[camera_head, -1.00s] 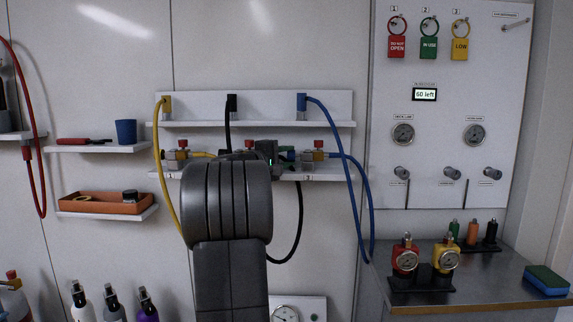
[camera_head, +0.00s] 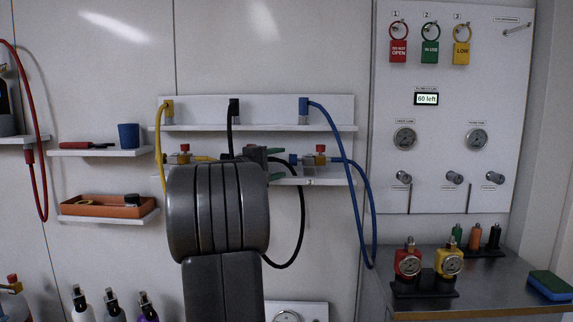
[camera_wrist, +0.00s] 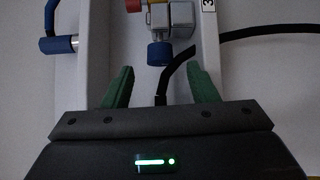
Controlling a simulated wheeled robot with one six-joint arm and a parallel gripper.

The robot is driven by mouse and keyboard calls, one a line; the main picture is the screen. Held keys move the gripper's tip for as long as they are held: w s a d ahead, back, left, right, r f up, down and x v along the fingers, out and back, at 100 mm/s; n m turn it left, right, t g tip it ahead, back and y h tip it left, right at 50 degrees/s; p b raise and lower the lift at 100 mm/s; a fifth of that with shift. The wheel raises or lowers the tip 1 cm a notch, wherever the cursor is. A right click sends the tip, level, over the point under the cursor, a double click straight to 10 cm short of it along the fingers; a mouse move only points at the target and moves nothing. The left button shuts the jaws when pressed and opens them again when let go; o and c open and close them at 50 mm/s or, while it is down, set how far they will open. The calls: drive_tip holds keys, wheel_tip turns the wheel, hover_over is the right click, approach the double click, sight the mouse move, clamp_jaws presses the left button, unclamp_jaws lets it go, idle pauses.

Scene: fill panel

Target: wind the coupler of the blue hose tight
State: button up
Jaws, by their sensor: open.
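The blue hose (camera_head: 352,190) runs from the upper rail, loops down at the right, and comes back up to the right side of the third valve (camera_head: 321,155). A blue coupler (camera_head: 294,160) sits on the valve's left side. In the wrist view the coupler (camera_wrist: 159,54) is a short blue cylinder against the metal valve body (camera_wrist: 171,17). My gripper (camera_head: 279,164) is open just left of the coupler. In the wrist view its green fingers (camera_wrist: 161,80) are spread, empty, with the coupler ahead of the gap and touching neither. Whether the coupler is tight cannot be seen.
A black hose (camera_head: 302,220) hangs beside my gripper and passes behind the finger gap in the wrist view (camera_wrist: 177,80). The yellow hose (camera_head: 160,140) is at the left. The rail shelf (camera_head: 335,182) lies close behind. Gauges stand on the steel bench (camera_head: 385,275).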

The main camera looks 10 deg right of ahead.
drive_tip(key=v, duration=0.9)
